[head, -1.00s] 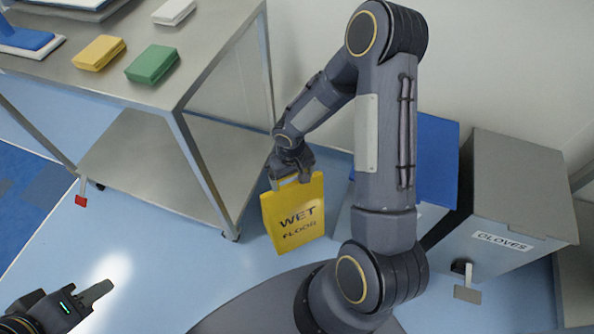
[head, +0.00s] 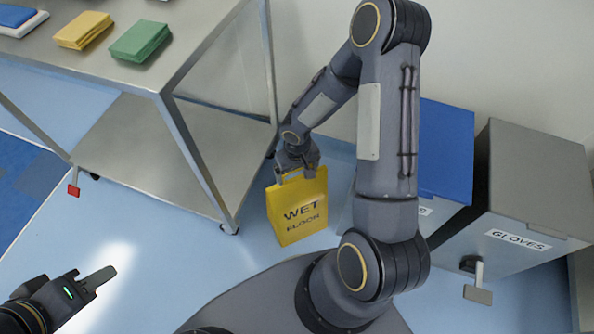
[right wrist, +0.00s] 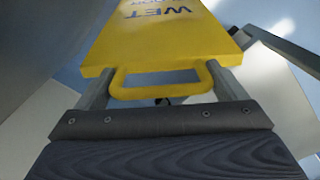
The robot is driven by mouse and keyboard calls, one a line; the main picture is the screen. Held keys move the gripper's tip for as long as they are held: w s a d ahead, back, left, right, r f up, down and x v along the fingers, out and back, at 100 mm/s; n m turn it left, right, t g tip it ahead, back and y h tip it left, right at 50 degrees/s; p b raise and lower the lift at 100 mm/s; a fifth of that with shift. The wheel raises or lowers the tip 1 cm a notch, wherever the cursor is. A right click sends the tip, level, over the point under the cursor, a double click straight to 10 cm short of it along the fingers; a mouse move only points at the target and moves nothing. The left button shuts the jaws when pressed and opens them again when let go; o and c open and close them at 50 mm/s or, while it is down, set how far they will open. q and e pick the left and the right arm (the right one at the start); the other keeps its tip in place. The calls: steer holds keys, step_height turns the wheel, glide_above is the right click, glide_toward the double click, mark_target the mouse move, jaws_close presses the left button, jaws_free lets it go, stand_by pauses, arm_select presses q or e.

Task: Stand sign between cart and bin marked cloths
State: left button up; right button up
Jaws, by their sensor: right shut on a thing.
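The yellow WET FLOOR sign (head: 298,210) is upright at or just above the blue floor, between the steel cart (head: 170,130) and the blue-lidded bin (head: 445,150). The blue bin's label is mostly hidden behind my right arm. My right gripper (head: 297,170) is shut on the sign's top handle. In the right wrist view the handle (right wrist: 160,84) sits between the fingers, with the sign's yellow face (right wrist: 160,40) beyond. I cannot tell whether the sign's base touches the floor. My left gripper (head: 95,280) is at the lower left, away from the sign; its finger gap is unclear.
A grey bin marked GLOVES (head: 530,200) with a pedal stands right of the blue bin. The cart top holds yellow cloths (head: 83,30) and green cloths (head: 140,40). The floor in front is clear.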

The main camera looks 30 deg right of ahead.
steer(key=o, duration=1.6)
steer(key=shift+f, duration=0.1)
steer(key=shift+c, duration=0.2)
steer(key=shift+r, duration=0.2)
steer(key=s+r+m+t+p, duration=0.15)
steer(key=s+r, duration=0.25)
steer(key=r, duration=0.9)
steer(key=s+r+n+t+p, duration=0.1)
steer(key=s+r+p, duration=0.2)
steer(key=r, duration=1)
steer(key=s+a+r+t+y, duration=0.3)
steer(key=s+r, duration=0.4)
steer(key=s, duration=0.3)
steer(key=shift+a+y, duration=0.4)
steer(key=shift+a, duration=0.25)
steer(key=shift+r, duration=0.1)
step_height(320, 180, up, 26)
steer(key=p, duration=2.6)
